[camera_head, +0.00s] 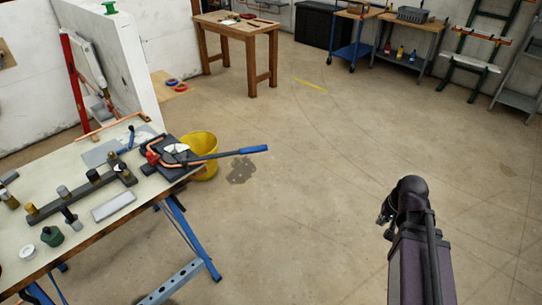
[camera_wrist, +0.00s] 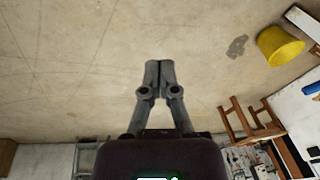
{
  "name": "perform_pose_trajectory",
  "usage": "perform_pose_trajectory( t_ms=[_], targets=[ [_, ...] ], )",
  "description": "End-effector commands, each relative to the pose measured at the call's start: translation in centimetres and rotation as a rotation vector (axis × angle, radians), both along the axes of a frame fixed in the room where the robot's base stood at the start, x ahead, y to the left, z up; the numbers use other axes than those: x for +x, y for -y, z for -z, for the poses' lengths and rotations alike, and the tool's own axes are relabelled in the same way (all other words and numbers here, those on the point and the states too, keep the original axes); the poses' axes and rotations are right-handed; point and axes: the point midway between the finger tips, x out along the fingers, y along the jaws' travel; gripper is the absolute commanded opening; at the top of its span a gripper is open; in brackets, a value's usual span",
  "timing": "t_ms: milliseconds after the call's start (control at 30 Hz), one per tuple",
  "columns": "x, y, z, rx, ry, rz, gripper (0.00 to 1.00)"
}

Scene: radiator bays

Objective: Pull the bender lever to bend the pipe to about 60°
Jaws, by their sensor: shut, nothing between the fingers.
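The bender (camera_head: 170,152) sits on the right end of the workbench, with a dark base and a pale dial. Its lever has a blue grip (camera_head: 250,150) that sticks out to the right past the bench edge. A copper pipe (camera_head: 157,142) runs through the bender; its exact bend angle is too small to read. My gripper (camera_head: 384,218) is out over open floor, well to the right of the lever and apart from it. In the wrist view the gripper (camera_wrist: 158,64) has both fingers together and holds nothing.
The workbench (camera_head: 25,255) also carries a rack of fittings (camera_head: 75,197) and loose parts. A yellow bucket (camera_head: 203,143) stands on the floor below the lever; it also shows in the wrist view (camera_wrist: 278,46). A wooden table (camera_head: 236,30) stands behind. The floor between gripper and bench is clear.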

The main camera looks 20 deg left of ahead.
Motion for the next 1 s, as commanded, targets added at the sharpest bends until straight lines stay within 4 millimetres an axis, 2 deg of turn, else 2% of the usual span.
perform_pose_trajectory(
  t_ms=[33,200,400,600,800,1000],
  targets=[
    [1.5,-1.8,1.6,0.043,0.034,0.003,0.0],
    [5.7,-8.7,3.4,0.231,0.158,0.042,0.0],
    [9.8,-17.0,4.5,0.482,0.273,0.124,0.0],
    [12.9,-24.6,4.9,0.742,0.338,0.238,0.0],
    [15.1,-30.9,4.9,0.982,0.359,0.379,0.0],
    [16.2,-34.6,4.8,1.14,0.349,0.495,0.0]
  ],
)
